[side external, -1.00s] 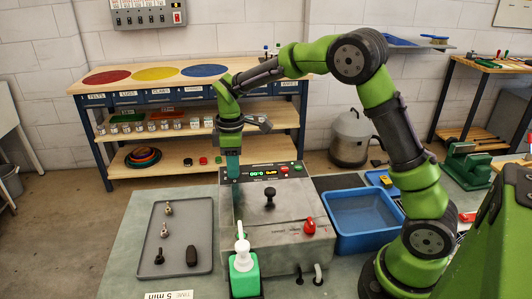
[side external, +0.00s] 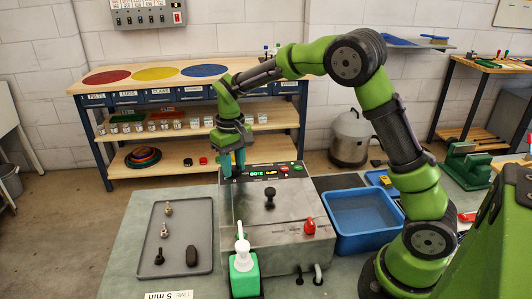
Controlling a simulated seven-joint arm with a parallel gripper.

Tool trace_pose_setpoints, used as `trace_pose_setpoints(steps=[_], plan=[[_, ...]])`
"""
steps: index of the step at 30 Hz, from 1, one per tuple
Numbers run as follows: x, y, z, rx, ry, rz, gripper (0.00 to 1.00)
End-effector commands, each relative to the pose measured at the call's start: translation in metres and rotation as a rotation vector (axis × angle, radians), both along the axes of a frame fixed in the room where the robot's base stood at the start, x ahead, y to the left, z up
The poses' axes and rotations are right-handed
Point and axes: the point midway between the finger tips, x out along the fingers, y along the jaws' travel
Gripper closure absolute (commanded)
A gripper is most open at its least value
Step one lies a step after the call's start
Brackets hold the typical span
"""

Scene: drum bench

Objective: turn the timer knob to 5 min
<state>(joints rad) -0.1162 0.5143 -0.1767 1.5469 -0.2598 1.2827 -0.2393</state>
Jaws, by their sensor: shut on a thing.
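The machine with a grey metal top (side external: 280,235) stands on the bench, with a dark control panel (side external: 265,173) along its far edge. My gripper (side external: 233,173) points straight down at the left end of this panel. Its two teal fingers show side by side and are closed on the timer knob, which is mostly hidden between them. The lit green and orange display (side external: 263,173) is just right of the fingers; its digits are too small to read surely.
A grey tray (side external: 200,215) with small fittings lies left of the machine. A blue bin (side external: 365,235) stands at its right. A green bottle with a white pump (side external: 243,270) is at the front. A black knob (side external: 270,193) and red knob (side external: 309,225) rise from the top.

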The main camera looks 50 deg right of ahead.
Motion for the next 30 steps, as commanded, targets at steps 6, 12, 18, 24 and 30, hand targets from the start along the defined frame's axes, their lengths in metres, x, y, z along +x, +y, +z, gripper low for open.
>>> trace_pose_setpoints(steps=[6,12,18,24,30], plan=[[0.0002,0.0003,0.0012,0.0,-0.001,-0.205,0.97],[0.0002,0.0003,0.0013,0.001,-0.001,-0.395,0.97],[0.0002,0.0004,0.0013,0.001,-0.001,-0.585,0.97],[0.0001,0.0005,0.0013,0.002,-0.001,-0.763,0.97],[0.0001,0.0001,0.0013,0.001,-0.001,-0.91,0.97]])
